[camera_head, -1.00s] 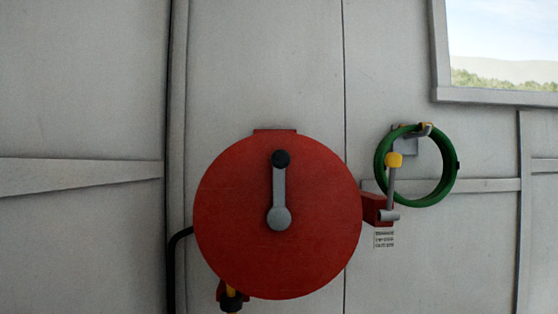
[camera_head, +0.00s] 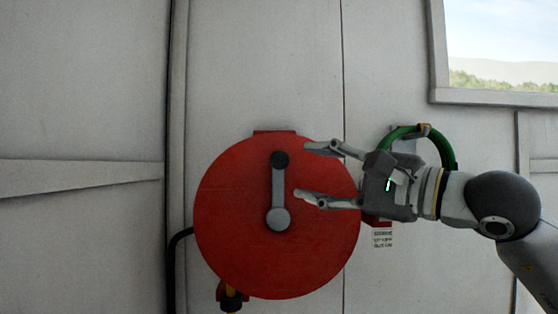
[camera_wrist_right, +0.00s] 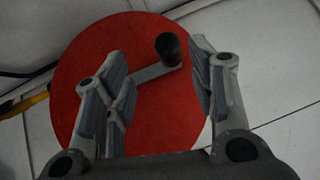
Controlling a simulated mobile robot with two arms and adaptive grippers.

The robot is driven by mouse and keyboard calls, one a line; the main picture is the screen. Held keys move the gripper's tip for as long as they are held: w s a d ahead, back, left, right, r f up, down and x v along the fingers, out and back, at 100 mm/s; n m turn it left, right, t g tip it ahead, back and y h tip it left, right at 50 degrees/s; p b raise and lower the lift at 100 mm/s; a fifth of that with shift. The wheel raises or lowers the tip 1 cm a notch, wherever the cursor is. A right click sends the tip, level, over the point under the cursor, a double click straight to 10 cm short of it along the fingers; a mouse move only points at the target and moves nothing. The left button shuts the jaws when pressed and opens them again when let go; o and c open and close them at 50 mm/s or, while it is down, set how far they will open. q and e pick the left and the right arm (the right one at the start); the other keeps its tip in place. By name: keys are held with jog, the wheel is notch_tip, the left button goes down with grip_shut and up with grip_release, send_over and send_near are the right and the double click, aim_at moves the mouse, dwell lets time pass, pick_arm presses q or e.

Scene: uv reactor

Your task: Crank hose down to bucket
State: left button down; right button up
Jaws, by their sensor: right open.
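A round red hose reel (camera_head: 235,205) is mounted on the grey wall. Its grey crank arm (camera_head: 279,190) points straight up from the hub, with a black knob (camera_head: 280,160) at the top. My right gripper (camera_head: 310,172) is open and empty, in front of the right part of the reel, its fingers pointing left at the crank. In the right wrist view the black knob (camera_wrist_right: 168,47) shows between the open fingers (camera_wrist_right: 160,85), beyond their tips. My left gripper and a bucket are out of view.
A green hose ring (camera_head: 440,146) hangs on the wall, partly hidden behind my right gripper. A small label (camera_head: 382,238) is below it. A window (camera_head: 500,50) is at the upper right. A black pipe (camera_head: 172,270) runs left of the reel. The left wall is clear.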

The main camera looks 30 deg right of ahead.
aim_at(284, 159)
jog(key=shift+h, duration=0.5)
jog(key=p+x, duration=0.2)
jog(key=x, duration=0.1)
jog(key=d+r+p+x, duration=0.1)
jog(key=p+x, duration=0.1)
jog(key=x, duration=0.1)
jog(key=p+x, duration=0.3)
jog(key=shift+d+r, duration=0.15)
jog(key=shift+w+p, duration=0.35)
jog(key=shift+w, duration=0.35)
grip_shut()
